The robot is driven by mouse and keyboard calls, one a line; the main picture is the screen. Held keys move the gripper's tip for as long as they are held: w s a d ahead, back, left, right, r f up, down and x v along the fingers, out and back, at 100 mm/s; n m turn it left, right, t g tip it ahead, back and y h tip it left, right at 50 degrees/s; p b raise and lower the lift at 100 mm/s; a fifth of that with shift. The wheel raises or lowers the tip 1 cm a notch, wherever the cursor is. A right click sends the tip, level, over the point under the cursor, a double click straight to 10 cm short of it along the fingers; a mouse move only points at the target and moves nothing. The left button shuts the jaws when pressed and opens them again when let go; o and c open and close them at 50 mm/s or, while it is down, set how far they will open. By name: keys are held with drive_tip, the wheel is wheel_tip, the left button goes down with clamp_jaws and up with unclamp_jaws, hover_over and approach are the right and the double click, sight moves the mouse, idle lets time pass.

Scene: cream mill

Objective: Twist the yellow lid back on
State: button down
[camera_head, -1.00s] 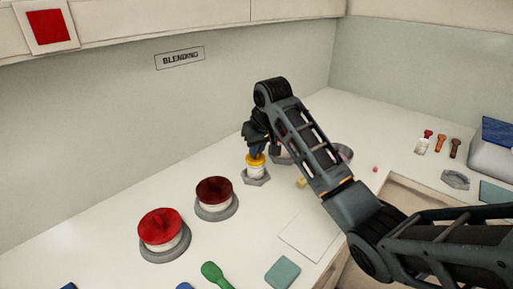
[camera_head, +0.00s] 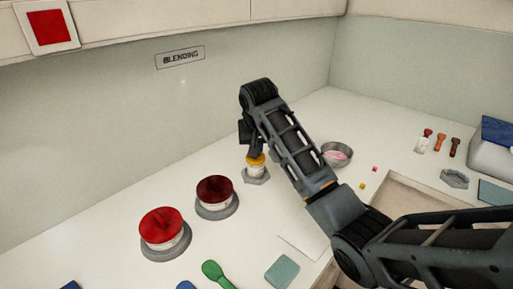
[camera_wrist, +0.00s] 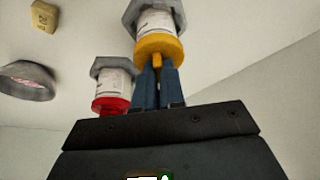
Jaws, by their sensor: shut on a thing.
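The yellow lid (camera_head: 256,159) sits on top of a small white jar (camera_head: 256,171), which stands in a grey hexagonal holder (camera_head: 257,177) on the counter. My gripper (camera_head: 256,153) comes down on the lid from above. In the wrist view the blue fingers of my gripper (camera_wrist: 157,78) are shut on the raised grip of the yellow lid (camera_wrist: 159,47). The jar's labelled side (camera_wrist: 157,22) shows beyond the lid. The lid looks level on the jar; whether its thread is engaged cannot be seen.
A grey bowl (camera_head: 337,154) with pink contents is to the right, near small cubes (camera_head: 362,185). A green spoon (camera_head: 214,272) and a teal pad (camera_head: 282,271) lie in front.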

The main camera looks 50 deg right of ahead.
drive_tip(key=shift+f+m, duration=0.1)
drive_tip(key=shift+m, duration=0.3)
drive_tip(key=shift+w+a+m+g+h, duration=0.15)
drive_tip(key=shift+m+g+h, duration=0.3)
drive_tip(key=shift+m, duration=0.75)
drive_tip(key=shift+m+g+h, duration=0.25)
drive_tip(key=shift+m+g, duration=0.2)
drive_tip(key=shift+m, duration=0.95)
drive_tip(key=shift+m+g, duration=0.3)
drive_tip(key=shift+m, duration=0.4)
drive_tip(key=m+g, duration=0.1)
drive_tip(key=m, duration=0.2)
drive_tip(key=shift+m, duration=0.4)
